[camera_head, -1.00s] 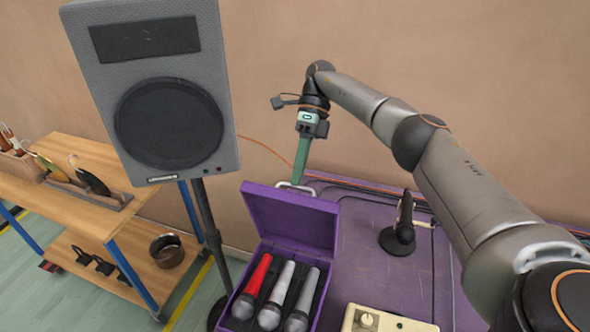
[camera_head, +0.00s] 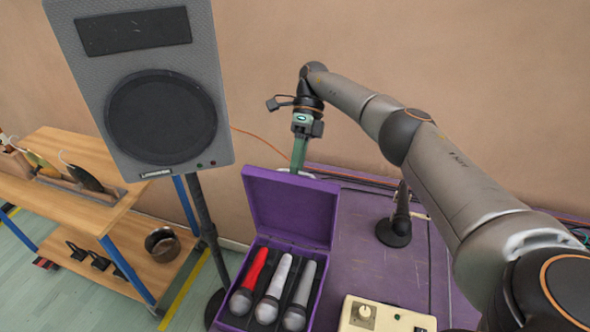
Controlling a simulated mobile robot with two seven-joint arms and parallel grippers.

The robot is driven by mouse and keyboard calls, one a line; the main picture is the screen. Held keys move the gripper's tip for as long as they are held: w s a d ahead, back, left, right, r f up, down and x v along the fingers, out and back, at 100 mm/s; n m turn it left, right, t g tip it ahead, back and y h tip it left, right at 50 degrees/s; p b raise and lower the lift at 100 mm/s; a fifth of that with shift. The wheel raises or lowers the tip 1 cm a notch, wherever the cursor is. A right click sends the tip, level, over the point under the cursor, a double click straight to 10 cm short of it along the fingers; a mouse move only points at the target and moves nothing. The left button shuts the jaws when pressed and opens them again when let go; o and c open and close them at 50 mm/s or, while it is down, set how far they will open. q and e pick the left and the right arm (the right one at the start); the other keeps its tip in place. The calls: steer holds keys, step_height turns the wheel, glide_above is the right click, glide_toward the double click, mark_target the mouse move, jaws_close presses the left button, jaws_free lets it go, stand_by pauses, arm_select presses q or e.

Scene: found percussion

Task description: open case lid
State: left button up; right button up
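A purple case (camera_head: 277,240) stands on the purple table at the lower middle, with its lid (camera_head: 289,207) raised, leaning up at the back. Inside lie three microphones: a red one (camera_head: 254,270), a white one (camera_head: 276,283) and a grey one (camera_head: 303,288). My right arm comes in from the right, and its gripper (camera_head: 299,155) points down behind the lid's top edge. A green part of it reaches down there; its fingertips are hidden, so I cannot tell if they touch the lid. My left gripper is not in view.
A grey loudspeaker (camera_head: 160,110) on a black stand rises left of the case. A dark stand (camera_head: 394,228) and a cream box with a knob (camera_head: 385,316) are on the table (camera_head: 352,222). A wooden shelf (camera_head: 128,220) stands at the left.

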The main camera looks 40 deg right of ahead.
steer(key=shift+r, duration=0.35)
steer(key=r, duration=0.3)
steer(key=shift+s+a+r, duration=0.2)
steer(key=shift+s+r, duration=0.1)
steer(key=shift+r, duration=0.05)
steer(key=s+r, duration=0.1)
steer(key=s+a+r+b, duration=0.1)
steer(key=r, duration=0.1)
steer(key=s+a+r, duration=0.1)
steer(key=r, duration=0.1)
steer(key=shift+s+a+r, duration=0.1)
steer(key=shift+s+a, duration=0.1)
steer(key=shift+s, duration=0.2)
steer(key=s+a+r+b, duration=0.2)
steer(key=s+a+r, duration=0.2)
steer(key=s, duration=0.3)
steer(key=shift+s+a, duration=0.3)
steer(key=shift+a, duration=0.15)
